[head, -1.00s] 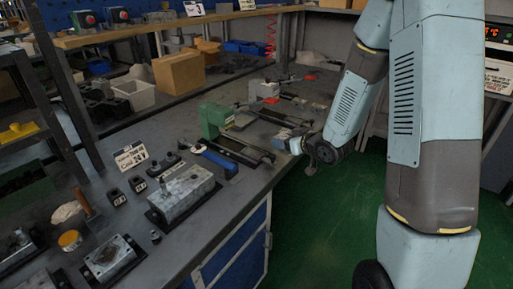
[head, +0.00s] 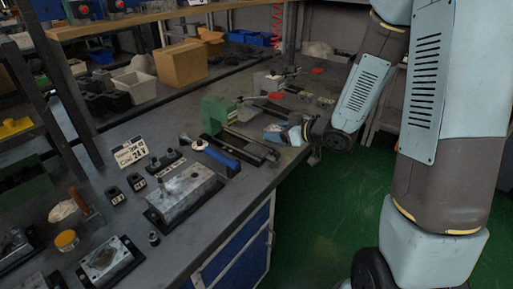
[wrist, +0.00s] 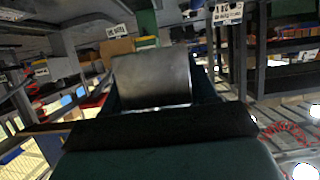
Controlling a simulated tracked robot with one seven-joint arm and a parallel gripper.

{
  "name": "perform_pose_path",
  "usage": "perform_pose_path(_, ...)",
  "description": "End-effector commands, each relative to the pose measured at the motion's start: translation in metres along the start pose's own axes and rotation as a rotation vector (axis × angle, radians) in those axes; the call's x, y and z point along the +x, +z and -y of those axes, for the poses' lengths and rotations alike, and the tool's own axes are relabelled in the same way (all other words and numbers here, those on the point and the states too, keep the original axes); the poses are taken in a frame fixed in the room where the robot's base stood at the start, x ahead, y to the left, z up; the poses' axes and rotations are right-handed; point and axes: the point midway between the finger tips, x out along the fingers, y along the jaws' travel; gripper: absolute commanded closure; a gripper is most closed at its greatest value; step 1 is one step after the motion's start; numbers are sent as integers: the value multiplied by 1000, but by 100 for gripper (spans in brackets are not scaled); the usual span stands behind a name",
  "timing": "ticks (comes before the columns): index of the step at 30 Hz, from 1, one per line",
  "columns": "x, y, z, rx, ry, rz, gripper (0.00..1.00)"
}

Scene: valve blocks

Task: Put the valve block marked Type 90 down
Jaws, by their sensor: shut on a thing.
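My gripper (head: 286,133) is at the end of the arm, over the right edge of the bench beside the green vise. It is small in the head view. In the wrist view, a grey metal block (wrist: 152,80) sits beyond a dark pad and dark teal finger (wrist: 160,135); my gripper is shut on this valve block. No Type 90 marking is readable on it. On the bench, a larger grey metal block (head: 185,192) stands on a dark base, and a smaller one (head: 106,260) lies at the front left.
The bench (head: 205,245) has bare grey patches near its front edge. A green vise (head: 217,115), a blue-handled tool (head: 215,153), a label card (head: 130,151) and small dark parts stand on it. A cardboard box (head: 181,64) is behind. Green floor (head: 325,220) lies right.

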Motion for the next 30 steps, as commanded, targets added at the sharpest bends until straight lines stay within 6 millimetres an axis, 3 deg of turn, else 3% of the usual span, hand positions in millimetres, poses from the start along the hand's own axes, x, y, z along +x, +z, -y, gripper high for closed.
perform_pose_path(13,86,6,-30,1,0,0,90)
perform_pose_path(21,119,27,-39,1,2,0,90)
perform_pose_path(30,134,35,-44,0,3,-1,90)
